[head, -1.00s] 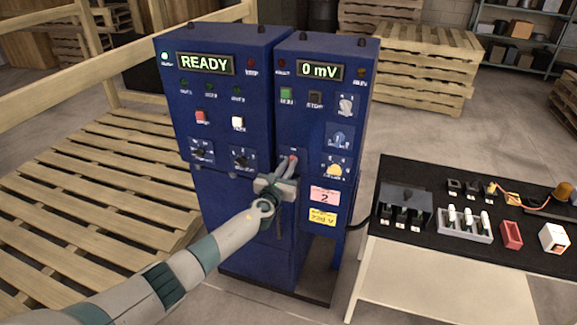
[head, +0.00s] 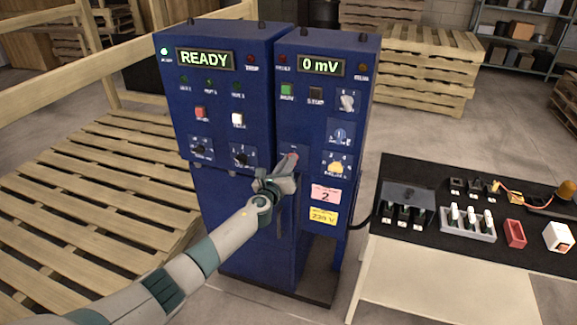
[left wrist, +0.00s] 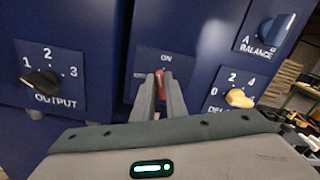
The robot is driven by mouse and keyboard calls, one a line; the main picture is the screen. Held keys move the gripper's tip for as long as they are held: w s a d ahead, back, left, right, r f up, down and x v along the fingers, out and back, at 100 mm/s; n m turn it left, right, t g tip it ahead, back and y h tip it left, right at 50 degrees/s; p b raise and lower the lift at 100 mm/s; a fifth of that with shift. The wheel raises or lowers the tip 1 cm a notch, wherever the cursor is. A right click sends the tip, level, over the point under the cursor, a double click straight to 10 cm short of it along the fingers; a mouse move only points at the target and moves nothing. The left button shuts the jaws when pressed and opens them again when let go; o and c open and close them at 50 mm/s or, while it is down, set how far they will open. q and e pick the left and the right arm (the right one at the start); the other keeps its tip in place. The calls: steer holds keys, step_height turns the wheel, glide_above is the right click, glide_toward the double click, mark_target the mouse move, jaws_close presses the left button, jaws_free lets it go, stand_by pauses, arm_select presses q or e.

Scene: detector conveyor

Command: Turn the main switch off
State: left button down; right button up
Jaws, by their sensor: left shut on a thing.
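The main switch (left wrist: 160,79) has a red handle on a blue plate, with ON printed above it. Lettering to the left of the handle is mostly covered by a finger. In the head view the red tip (head: 293,157) shows at the front of the right-hand blue cabinet. My left gripper (head: 288,164) is shut on the red handle, one finger on each side; it also shows in the left wrist view (left wrist: 161,93). The handle's exact angle is hard to tell behind the fingers. My right gripper is not in view.
The cabinet displays read READY (head: 205,60) and 0 mV (head: 320,66). An OUTPUT knob (left wrist: 42,82) and a yellow knob (left wrist: 239,98) flank the switch. A black-topped table (head: 400,250) with small parts stands right; wooden pallets (head: 100,190) lie left.

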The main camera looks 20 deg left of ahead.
arm_select(q)
steer(key=n+b, duration=0.1)
steer(key=n, duration=0.3)
steer(key=n+b, duration=0.1)
steer(key=n, duration=0.4)
steer(key=f+n+b, duration=0.1)
steer(key=n+b, duration=0.1)
steer(key=n, duration=0.2)
steer(key=shift+a+f+n, duration=0.1)
steer(key=shift+a+n, duration=0.2)
steer(key=shift+a, duration=0.1)
steer(key=c, duration=1.8)
jaws_free()
steer(key=shift+s, duration=0.15)
